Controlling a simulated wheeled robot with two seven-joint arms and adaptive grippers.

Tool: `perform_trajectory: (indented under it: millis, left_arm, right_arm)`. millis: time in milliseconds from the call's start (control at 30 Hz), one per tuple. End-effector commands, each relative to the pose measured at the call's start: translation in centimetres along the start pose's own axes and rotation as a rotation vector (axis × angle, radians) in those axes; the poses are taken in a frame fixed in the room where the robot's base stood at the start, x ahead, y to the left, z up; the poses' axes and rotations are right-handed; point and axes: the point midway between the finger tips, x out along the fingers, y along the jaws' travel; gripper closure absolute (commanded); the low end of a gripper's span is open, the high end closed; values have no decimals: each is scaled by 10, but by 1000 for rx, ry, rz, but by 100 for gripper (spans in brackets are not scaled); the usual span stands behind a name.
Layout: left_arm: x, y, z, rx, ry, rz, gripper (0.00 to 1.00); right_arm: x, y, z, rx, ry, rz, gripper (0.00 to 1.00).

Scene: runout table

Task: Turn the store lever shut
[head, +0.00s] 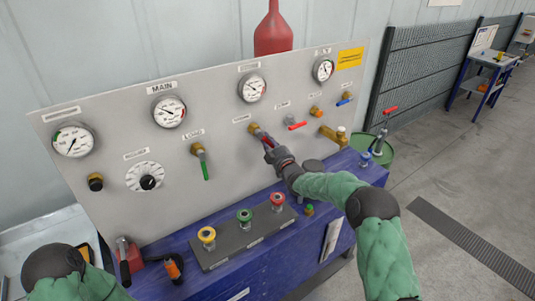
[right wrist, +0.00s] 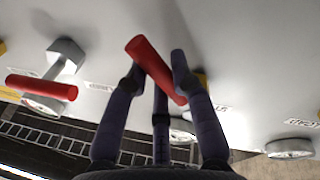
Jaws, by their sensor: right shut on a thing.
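The lever that I take for the store lever has a red handle (right wrist: 145,58) and shows in the right wrist view, slanting between my fingers. Its brass valve body (head: 255,129) shows in the head view, on the grey panel below a gauge. My right gripper (head: 268,148) is shut on this red handle; it also shows in the right wrist view (right wrist: 158,76). The fingers hide part of the handle in the head view. The label above the valve is too small to read surely. My left gripper is out of view; only part of the left arm shows.
A second red lever (head: 297,126) sits close right of the held one. A green lever (head: 205,168) hangs down at the left. Several gauges line the panel (head: 110,125). A blue bench (head: 195,255) below carries yellow, green and red knobs.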

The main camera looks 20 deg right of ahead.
Motion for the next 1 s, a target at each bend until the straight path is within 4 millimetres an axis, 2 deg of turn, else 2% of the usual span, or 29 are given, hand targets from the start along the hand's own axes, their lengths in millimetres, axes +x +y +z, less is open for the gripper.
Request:
perform_trajectory:
  millis: [33,500,700,1000]
  left_arm:
    - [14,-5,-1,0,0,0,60]
    - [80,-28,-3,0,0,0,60]
    - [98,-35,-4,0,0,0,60]
    - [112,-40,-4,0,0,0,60]
  right_arm:
    - [0,0,4,-33,9,4,100]
    - [4,24,-3,-417,84,5,100]
    - [6,34,-11,-595,119,5,100]
    - [9,44,-22,-805,160,3,100]
